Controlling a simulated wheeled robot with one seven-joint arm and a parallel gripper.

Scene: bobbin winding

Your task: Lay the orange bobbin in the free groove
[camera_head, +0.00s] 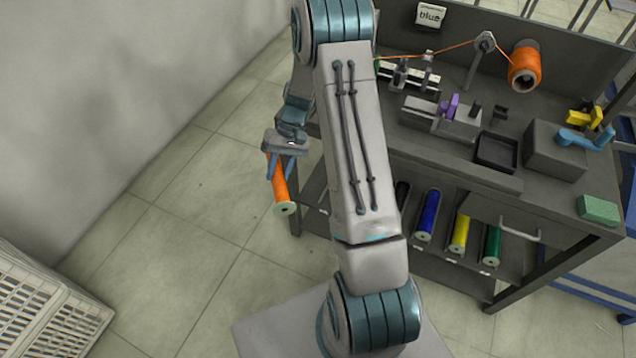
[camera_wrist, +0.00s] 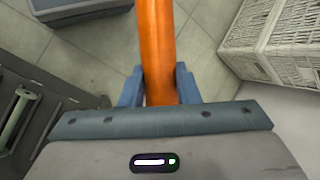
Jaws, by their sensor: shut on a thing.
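The orange bobbin (camera_head: 279,182) is a long cylinder with a pale end disc. My gripper (camera_head: 284,160) is shut on it and holds it in the air over the floor, left of the workbench. In the wrist view the orange bobbin (camera_wrist: 157,45) stands between the two blue fingers of my gripper (camera_wrist: 158,88). On the bench's lower shelf a blue bobbin (camera_head: 429,215), a yellow bobbin (camera_head: 460,234) and a green bobbin (camera_head: 491,245) lie side by side in grooves. A dark spot (camera_head: 401,195) left of the blue one is partly hidden by my arm; I cannot tell whether it is empty.
The bench top (camera_head: 400,150) carries an orange thread spool (camera_head: 524,66), a purple clamp (camera_head: 450,106), a black tray (camera_head: 497,152) and a green block (camera_head: 598,209). White crates (camera_head: 45,315) stand at lower left. The floor (camera_head: 185,210) between is clear.

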